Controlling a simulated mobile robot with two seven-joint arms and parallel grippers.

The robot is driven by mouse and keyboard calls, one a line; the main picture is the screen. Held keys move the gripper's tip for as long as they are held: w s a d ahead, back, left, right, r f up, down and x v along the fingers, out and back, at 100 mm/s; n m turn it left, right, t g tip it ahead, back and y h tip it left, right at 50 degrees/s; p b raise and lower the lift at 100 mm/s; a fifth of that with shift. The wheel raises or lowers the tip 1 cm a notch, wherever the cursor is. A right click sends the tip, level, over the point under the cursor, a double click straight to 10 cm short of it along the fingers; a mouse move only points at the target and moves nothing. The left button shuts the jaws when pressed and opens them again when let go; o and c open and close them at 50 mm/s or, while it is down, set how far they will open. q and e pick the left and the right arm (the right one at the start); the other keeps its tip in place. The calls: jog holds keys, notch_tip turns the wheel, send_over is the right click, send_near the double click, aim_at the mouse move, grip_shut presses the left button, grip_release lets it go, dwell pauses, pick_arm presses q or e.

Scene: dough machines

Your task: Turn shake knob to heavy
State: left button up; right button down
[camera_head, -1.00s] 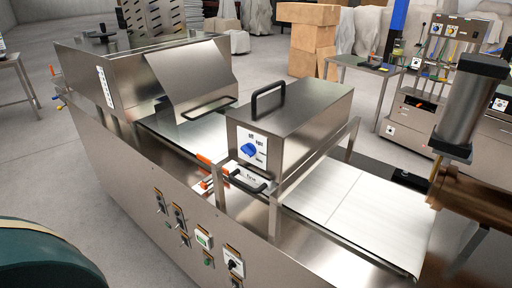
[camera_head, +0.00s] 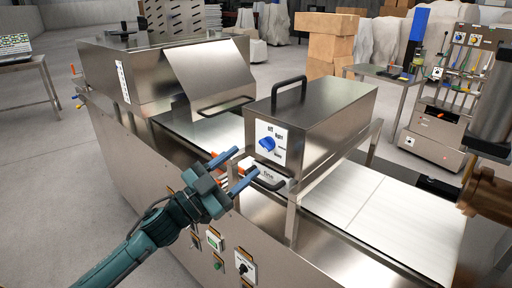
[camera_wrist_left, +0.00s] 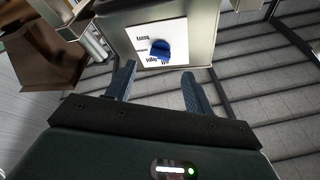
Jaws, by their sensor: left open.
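The blue shake knob (camera_head: 267,144) sits on a white label plate (camera_head: 279,135) on the end face of a steel box unit. I cannot tell for sure which word the knob points at. My left gripper (camera_head: 244,162) is open and empty, just left of and below the knob, apart from it. In the left wrist view, the knob (camera_wrist_left: 160,49) shows ahead of the open fingers (camera_wrist_left: 158,75), roughly between their tips. My right gripper is not in view.
The box unit (camera_head: 320,110) stands over a white conveyor belt (camera_head: 380,215). A brown part (camera_head: 487,190) is at the right edge.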

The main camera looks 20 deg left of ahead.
aim_at(263, 147)
pick_arm(q)
jog(key=p+x, duration=0.1)
jog(key=x, duration=0.3)
jog(key=shift+w+d+r, duration=0.1)
jog(key=shift+w+r, duration=0.05)
jog(key=shift+w, duration=0.05)
jog(key=shift+w+d+r, duration=0.1)
jog(key=shift+w+d, duration=0.2)
jog(key=shift+w, duration=0.15)
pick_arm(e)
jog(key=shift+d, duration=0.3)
pick_arm(q)
jog(key=shift+c, duration=0.4)
jog(key=c, duration=0.9)
jog(key=m, duration=0.1)
jog(key=m+g+p, duration=0.1)
jog(key=shift+a+r+m+h, duration=0.1)
jog(key=shift+r+m+h, duration=0.2)
jog(key=shift+m, duration=0.1)
jog(key=shift+f+m+g+p, duration=0.1)
jog(key=shift+m+g+p, duration=0.2)
jog(key=shift+m+p, duration=0.3)
jog(key=shift+m+h, duration=0.3)
jog(key=shift+m, duration=0.2)
jog(key=shift+f, duration=0.15)
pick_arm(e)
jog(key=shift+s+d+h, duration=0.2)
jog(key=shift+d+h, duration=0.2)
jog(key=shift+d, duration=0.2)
